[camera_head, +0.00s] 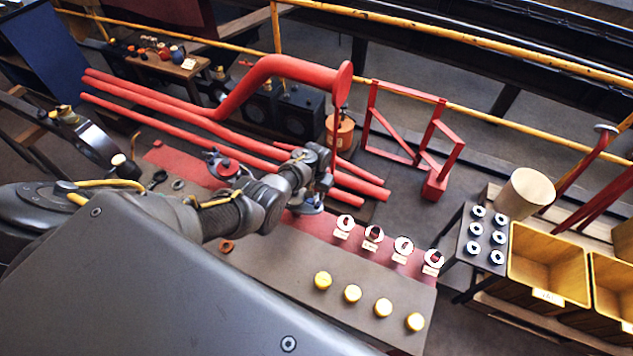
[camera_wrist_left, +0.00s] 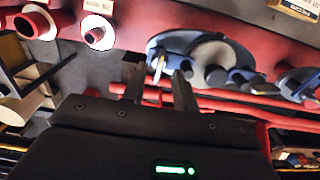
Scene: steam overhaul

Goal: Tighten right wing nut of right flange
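The right flange (camera_head: 308,207) is a blue-grey fitting on the red strip of the bench, largely hidden by my left gripper in the head view. In the left wrist view the flange (camera_wrist_left: 212,52) shows a blue plate, a pale round disc and dark studs. My left gripper (camera_head: 322,182) points down over it. In the left wrist view the two fingers of the left gripper (camera_wrist_left: 159,90) are apart. My right gripper is in neither view.
Another flange (camera_head: 227,168) stands to the left. Red pipes (camera_head: 200,125) run behind the bench. Labelled white-ringed ports (camera_head: 374,233) and several yellow knobs (camera_head: 352,293) lie to the right. A black stand with rings (camera_head: 487,237) and wooden bins (camera_head: 548,265) stand farther right.

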